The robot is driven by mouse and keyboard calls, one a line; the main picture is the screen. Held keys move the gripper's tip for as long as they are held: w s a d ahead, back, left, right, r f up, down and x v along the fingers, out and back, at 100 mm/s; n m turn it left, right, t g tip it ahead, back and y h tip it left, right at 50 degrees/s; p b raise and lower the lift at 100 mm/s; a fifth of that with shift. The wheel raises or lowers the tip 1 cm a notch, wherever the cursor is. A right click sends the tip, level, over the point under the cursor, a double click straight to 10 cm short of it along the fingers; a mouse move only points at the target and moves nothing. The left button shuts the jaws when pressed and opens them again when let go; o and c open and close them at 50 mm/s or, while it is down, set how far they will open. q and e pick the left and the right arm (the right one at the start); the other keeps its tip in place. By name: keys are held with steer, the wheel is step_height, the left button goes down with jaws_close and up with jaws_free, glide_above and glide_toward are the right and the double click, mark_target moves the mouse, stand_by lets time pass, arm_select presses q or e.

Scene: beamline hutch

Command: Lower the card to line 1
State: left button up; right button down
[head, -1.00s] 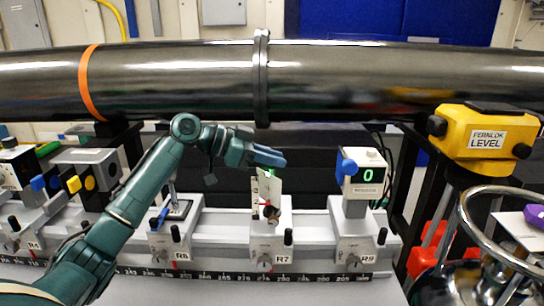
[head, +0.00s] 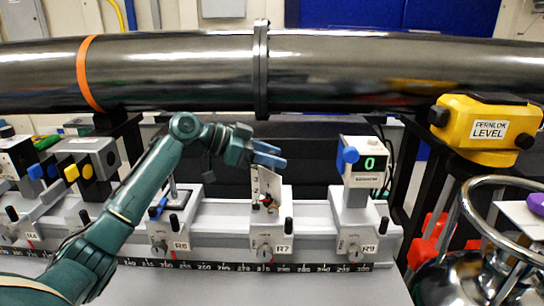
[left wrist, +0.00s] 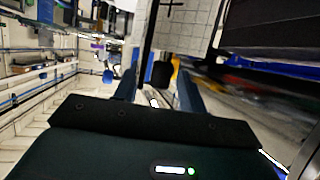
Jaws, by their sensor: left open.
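A pale card (head: 268,184) with dark marks stands upright on the carrier labelled R7 (head: 267,236) on the rail. A small red and black part (head: 269,203) sits at its lower edge. My left gripper (head: 270,155) is just above the card's top, with its blue fingers apart. In the left wrist view the fingers (left wrist: 160,88) are spread, with nothing gripped between them. My right gripper is not in view.
A large dark pipe (head: 180,75) crosses above the bench. A yellow level (head: 487,128) and a metal ring (head: 470,215) are at right.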

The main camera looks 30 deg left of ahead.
arm_select(q)
steer(key=b+v, duration=0.2)
steer(key=v, duration=1.1)
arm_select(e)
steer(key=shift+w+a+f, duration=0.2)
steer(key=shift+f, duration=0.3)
